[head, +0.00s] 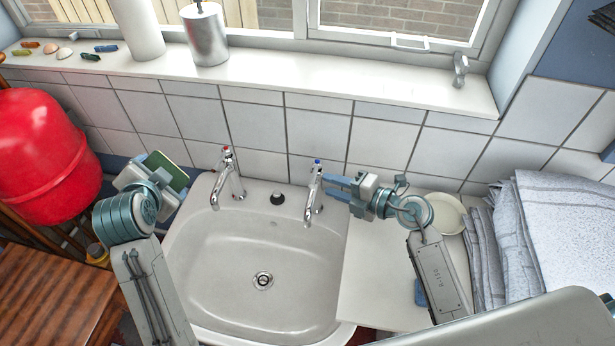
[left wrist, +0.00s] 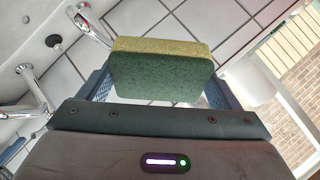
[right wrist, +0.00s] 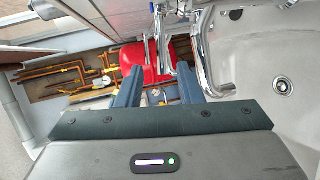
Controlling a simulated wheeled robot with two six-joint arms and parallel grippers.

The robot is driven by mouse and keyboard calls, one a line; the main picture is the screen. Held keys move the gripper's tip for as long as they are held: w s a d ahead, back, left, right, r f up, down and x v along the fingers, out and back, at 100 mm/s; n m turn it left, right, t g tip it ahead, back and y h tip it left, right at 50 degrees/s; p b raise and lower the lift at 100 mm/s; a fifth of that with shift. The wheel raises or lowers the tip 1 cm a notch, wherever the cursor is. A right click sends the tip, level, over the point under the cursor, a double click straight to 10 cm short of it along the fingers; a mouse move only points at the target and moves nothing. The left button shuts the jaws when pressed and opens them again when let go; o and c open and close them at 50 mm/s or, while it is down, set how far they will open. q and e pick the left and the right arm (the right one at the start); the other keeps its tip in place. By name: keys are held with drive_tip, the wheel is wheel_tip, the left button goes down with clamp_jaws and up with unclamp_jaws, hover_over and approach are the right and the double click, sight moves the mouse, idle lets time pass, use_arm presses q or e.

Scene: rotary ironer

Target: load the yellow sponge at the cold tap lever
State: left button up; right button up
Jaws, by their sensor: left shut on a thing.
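My left gripper (head: 160,172) is shut on the yellow sponge (left wrist: 165,47), left of the basin and above its rim level. The sponge has a green scouring side, which shows in the head view (head: 168,170). The cold tap (head: 314,190), chrome with a blue mark on top, stands at the right back of the basin. My right gripper (head: 338,188) is just right of its top, pointing left at it. In the right wrist view its two blue fingers (right wrist: 158,80) are apart with chrome tap parts just beyond. I cannot tell whether they touch the lever.
The hot tap (head: 230,172), with a red mark, stands left of a black knob (head: 277,198) on the white basin (head: 255,240). Folded towels (head: 560,230) and a pale bowl (head: 447,213) are at right. The basin is empty.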

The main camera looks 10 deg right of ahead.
sight(313, 179)
use_arm(q)
drive_tip(key=f+b, duration=0.1)
drive_tip(key=w+f+b, duration=0.1)
drive_tip(key=f, duration=0.1)
drive_tip(key=shift+d+f, duration=0.1)
drive_tip(key=shift+f, duration=0.15)
use_arm(e)
drive_tip(key=x, duration=0.7)
drive_tip(key=shift+w+d+f, duration=0.2)
drive_tip(key=shift+d+f, duration=0.1)
drive_tip(key=shift+d, duration=0.05)
use_arm(q)
drive_tip(key=shift+s+f+b, duration=0.15)
drive_tip(key=shift+s+b, duration=0.1)
drive_tip(key=shift+b, duration=0.25)
use_arm(e)
drive_tip(key=shift+w+a, duration=0.45)
drive_tip(key=shift+a, duration=0.2)
use_arm(q)
drive_tip(key=shift+w, duration=0.1)
use_arm(e)
clamp_jaws()
